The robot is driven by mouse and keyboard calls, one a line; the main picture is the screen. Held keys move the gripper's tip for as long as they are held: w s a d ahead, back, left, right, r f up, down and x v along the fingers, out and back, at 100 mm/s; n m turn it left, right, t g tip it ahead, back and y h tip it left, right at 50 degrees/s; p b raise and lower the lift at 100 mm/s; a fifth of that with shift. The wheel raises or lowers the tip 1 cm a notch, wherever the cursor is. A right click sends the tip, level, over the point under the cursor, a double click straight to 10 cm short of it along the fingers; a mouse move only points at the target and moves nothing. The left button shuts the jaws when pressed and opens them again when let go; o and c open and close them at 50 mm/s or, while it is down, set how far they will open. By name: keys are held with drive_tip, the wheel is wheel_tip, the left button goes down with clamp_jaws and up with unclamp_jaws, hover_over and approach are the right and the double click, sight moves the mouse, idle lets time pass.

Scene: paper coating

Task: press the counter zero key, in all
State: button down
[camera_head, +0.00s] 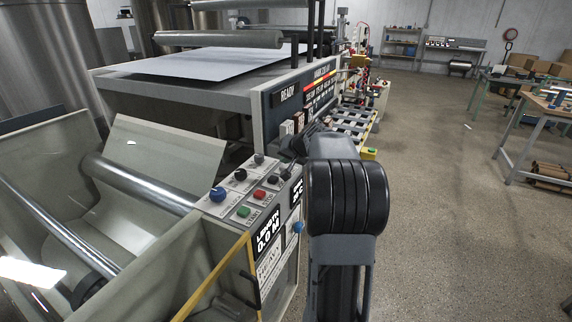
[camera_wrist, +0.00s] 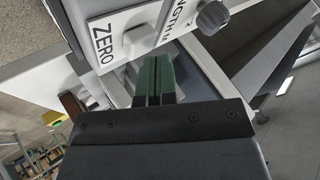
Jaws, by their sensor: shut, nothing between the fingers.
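In the wrist view, a white label plate reading ZERO (camera_wrist: 103,45) is at the upper left, beside a panel lettered LENGTH M (camera_wrist: 168,24). My gripper (camera_wrist: 155,62) has its two green fingers together with nothing between them. The fingertips are close to the panel, just right of and below the ZERO lettering.
A control box top (camera_head: 231,205) carries blue, green, red and black knobs and buttons close to my arm. A roller trough (camera_head: 100,230) lies left. A grey knob (camera_wrist: 212,18) is near the fingers in the wrist view. Open floor (camera_head: 440,200) lies right.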

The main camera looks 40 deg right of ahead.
sight(287, 165)
drive_tip(key=shift+r, duration=0.5)
drive_tip(key=shift+r, duration=0.1)
drive_tip(key=shift+r+p, duration=1.9)
drive_tip(key=shift+r, duration=0.55)
drive_tip(key=shift+s, duration=0.1)
